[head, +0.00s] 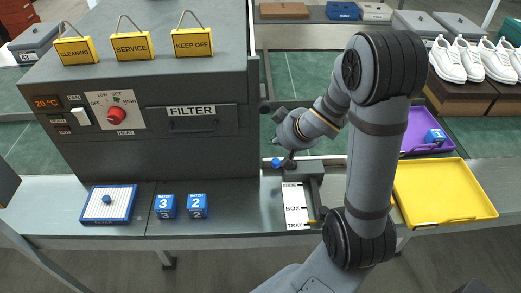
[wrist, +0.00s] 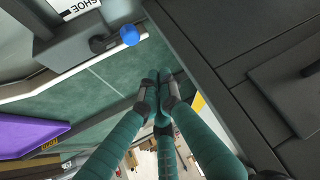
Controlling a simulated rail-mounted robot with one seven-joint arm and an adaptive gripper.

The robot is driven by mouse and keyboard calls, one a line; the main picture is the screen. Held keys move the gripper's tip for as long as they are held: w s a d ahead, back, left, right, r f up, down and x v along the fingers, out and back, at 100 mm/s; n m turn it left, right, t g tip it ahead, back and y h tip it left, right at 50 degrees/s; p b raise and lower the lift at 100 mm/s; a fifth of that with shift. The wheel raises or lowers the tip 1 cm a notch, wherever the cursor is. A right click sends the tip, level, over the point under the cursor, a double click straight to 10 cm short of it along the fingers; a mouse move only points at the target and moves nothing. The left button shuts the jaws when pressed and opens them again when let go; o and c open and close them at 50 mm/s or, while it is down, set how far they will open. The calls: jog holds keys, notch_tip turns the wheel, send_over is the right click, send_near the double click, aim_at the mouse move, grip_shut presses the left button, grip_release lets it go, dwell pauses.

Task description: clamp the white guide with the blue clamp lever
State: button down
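The blue-knobbed clamp lever (head: 276,162) stands at the left end of a dark grey block (head: 303,170), at the conveyor's near edge. In the wrist view the blue knob (wrist: 130,35) is at the upper left, on a short black lever. A white strip marked with SHOE, BOX and TRAY (head: 295,205) lies in front of the block. A white rail (wrist: 88,63) runs beside the block in the wrist view; I cannot tell whether it is the guide. My gripper (wrist: 158,92) has its teal fingertips together, empty, above the green belt, apart from the knob.
The dark machine with a FILTER drawer (head: 190,125) stands close left of my gripper. A purple tray (head: 425,140) and a yellow tray (head: 440,190) are at right.

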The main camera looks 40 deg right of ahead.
jog(key=shift+f, duration=0.1)
jog(key=b+x, duration=0.4)
jog(key=x, duration=0.5)
jog(key=shift+w+f+b, duration=0.15)
jog(key=shift+f+b, duration=0.2)
jog(key=shift+f, duration=0.05)
jog(key=shift+s+a, duration=0.15)
jog(key=shift+s, duration=1.65)
jog(key=shift+a, duration=0.1)
